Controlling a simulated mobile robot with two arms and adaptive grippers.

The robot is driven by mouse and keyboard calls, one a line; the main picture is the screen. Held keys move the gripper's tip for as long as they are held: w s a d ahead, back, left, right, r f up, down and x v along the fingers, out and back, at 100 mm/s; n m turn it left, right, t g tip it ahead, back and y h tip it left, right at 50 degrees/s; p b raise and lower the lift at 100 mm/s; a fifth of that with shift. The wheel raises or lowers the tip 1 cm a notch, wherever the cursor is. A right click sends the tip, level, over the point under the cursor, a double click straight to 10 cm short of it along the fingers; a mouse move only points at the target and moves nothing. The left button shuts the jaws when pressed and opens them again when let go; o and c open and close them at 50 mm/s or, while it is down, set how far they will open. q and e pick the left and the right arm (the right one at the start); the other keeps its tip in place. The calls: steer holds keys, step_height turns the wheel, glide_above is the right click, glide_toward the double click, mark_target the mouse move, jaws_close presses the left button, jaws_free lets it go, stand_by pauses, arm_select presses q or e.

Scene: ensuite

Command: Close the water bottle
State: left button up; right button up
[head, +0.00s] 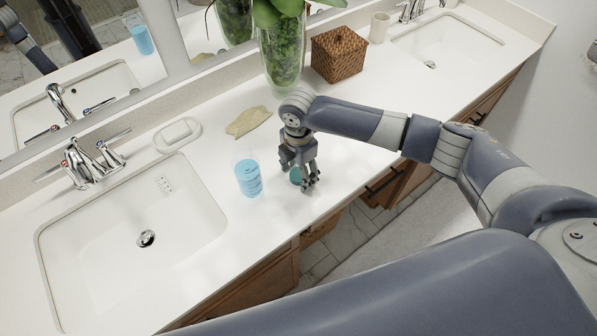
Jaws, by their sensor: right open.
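The water bottle (248,178) stands upright on the white counter, right of the near sink. It is clear at the top and blue lower down, with no cap visible on it. A small round teal piece, apparently its cap (295,176), is at the counter just right of the bottle. My right gripper (307,180) points down over the cap with its fingers open around or beside it. The fingers partly hide the cap, and I cannot tell whether they touch it. My left gripper is not in view.
The near sink (130,235) with its faucet (88,163) is at the left. A soap dish (177,134), a tan leaf-shaped piece (248,121), a glass plant vase (283,55) and a wicker box (338,54) stand behind. A mirror lines the back.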

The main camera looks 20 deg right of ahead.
mark_target(299, 175)
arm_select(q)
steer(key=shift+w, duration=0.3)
arm_select(e)
steer(key=c, duration=0.8)
steer(key=shift+r+b, duration=0.35)
steer(key=shift+r, duration=0.1)
steer(key=shift+s+r+b, duration=0.2)
steer(key=shift+r+b, duration=0.5)
steer(key=shift+r, duration=0.5)
arm_select(q)
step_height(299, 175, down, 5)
steer(key=b, duration=0.3)
arm_select(e)
steer(key=s+a+r, duration=0.1)
steer(key=s+a, duration=0.1)
steer(key=s, duration=1.3)
steer(key=shift+s+r, duration=0.3)
steer(key=shift+r, duration=0.05)
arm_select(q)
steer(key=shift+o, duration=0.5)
